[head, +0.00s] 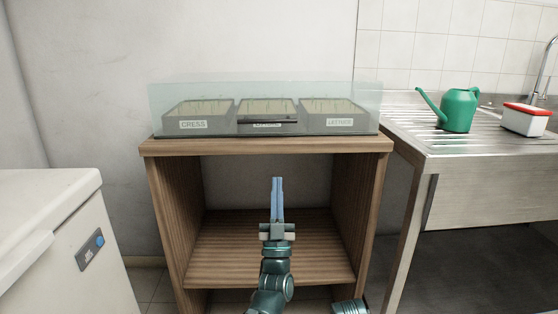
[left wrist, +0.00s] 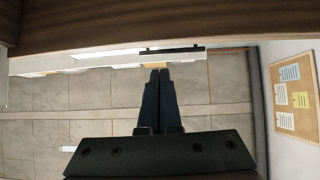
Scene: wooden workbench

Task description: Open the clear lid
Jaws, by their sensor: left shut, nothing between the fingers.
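The clear lid (head: 300,90) is a see-through box-shaped cover. It sits down over three labelled seed trays on top of a wooden cabinet (head: 220,147). A dark handle bar (head: 268,121) shows at its front middle, by the centre tray; a dark bar also shows in the left wrist view (left wrist: 170,49). My left gripper (head: 277,179) is shut and empty, in front of the cabinet opening and below the lid in the head view. It also shows in the left wrist view (left wrist: 160,72), its fingers together. My right gripper is not in view.
The trays read CRESS (head: 194,124) and LETTUCE (head: 340,122); the middle label is partly hidden. A steel sink counter (head: 430,148) at right holds a green watering can (head: 459,110) and a red-lidded white box (head: 526,119). A white appliance (head: 60,240) stands at left.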

